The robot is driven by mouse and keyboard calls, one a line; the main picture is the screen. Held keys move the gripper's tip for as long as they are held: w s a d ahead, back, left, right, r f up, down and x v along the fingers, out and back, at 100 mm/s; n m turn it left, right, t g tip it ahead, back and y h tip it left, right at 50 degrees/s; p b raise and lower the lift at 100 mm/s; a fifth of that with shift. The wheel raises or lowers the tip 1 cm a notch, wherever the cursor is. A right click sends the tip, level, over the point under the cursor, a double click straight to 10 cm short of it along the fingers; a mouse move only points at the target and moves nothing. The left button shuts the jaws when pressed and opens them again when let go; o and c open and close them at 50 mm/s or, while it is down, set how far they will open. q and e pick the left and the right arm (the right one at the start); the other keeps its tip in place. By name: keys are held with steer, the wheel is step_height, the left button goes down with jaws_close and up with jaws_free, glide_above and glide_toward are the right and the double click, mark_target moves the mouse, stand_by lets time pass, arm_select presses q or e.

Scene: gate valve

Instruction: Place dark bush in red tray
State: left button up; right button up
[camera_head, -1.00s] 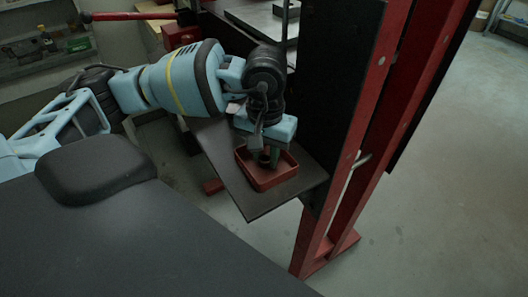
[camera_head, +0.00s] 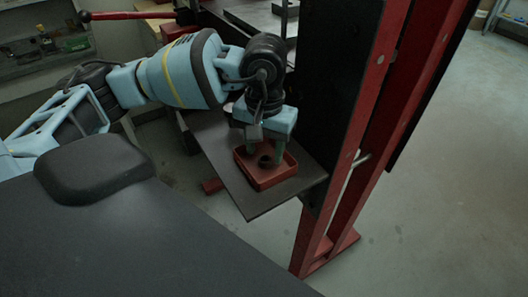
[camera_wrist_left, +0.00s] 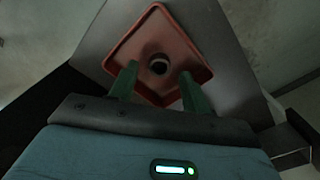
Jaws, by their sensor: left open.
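The red tray (camera_head: 264,182) sits on a dark shelf plate beside the red frame; it also shows in the left wrist view (camera_wrist_left: 186,42). The dark bush (camera_head: 265,161), a small ring-shaped part, is inside the tray, and in the left wrist view it shows as a dark round piece with a hole (camera_wrist_left: 158,66). My left gripper (camera_head: 264,153) points down over the tray. Its green fingers (camera_wrist_left: 155,88) are spread apart on either side of the bush, with gaps to it. My right gripper is not in view.
The dark shelf plate (camera_head: 262,207) has bare room in front of the tray. A black panel (camera_head: 334,80) and red uprights (camera_head: 345,190) stand close on the right. A red bar (camera_head: 128,16) lies at the back left.

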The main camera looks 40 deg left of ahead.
mark_target(265, 159)
arm_select(q)
step_height(265, 159, up, 10)
stand_by(0.4)
